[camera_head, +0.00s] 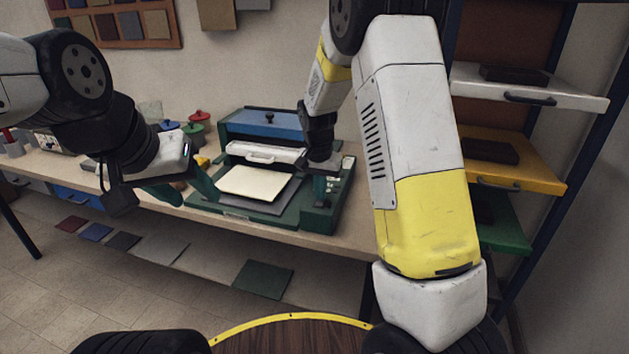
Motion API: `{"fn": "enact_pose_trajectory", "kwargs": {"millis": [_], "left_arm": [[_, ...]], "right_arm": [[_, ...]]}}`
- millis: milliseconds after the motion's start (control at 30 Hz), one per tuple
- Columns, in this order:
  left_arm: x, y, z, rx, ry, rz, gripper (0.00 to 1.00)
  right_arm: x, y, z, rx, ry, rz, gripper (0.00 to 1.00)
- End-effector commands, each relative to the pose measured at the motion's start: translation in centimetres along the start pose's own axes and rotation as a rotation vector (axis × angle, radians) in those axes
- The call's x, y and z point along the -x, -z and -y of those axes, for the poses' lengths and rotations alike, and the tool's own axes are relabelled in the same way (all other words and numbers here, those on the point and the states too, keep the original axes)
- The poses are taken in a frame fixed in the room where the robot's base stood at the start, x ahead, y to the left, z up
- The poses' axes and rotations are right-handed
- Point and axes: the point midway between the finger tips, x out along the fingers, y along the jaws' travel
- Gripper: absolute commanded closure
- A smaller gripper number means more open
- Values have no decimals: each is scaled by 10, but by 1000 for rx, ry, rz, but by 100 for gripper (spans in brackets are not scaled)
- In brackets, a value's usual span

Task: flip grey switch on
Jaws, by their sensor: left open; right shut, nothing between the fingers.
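A green press-like machine (233,207) stands on the bench, with a blue upper part (262,124) and a cream block (252,183) on a dark grey plate (262,205). A green control box forms its right end (338,207). I cannot make out the grey switch; it may be hidden by my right gripper or too small to tell. My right gripper (325,201) is shut and empty, pointing down at the control box; I cannot tell whether it touches. My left gripper (200,202) is open and empty at the machine's left front edge.
Small lidded pots, one red-topped (199,114), stand behind my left gripper. A shelf rack with white (575,95), yellow (545,175) and green trays stands at the right. Flat coloured sheets, one dark green (263,279), lie below the bench front.

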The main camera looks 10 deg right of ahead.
Motion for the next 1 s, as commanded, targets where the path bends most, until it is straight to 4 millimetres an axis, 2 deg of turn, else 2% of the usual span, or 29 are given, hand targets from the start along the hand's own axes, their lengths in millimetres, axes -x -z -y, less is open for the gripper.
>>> {"fn": "enact_pose_trajectory", "kwargs": {"millis": [300,567,1000], "left_arm": [[0,0,0,0,0,0,51],[0,0,0,0,0,0,51],[0,0,0,0,0,0,51]], "right_arm": [[-9,5,-2,-6,-5,96,100],[-10,1,-1,0,-8,99,100],[-6,-18,-1,3,-10,106,100]]}}
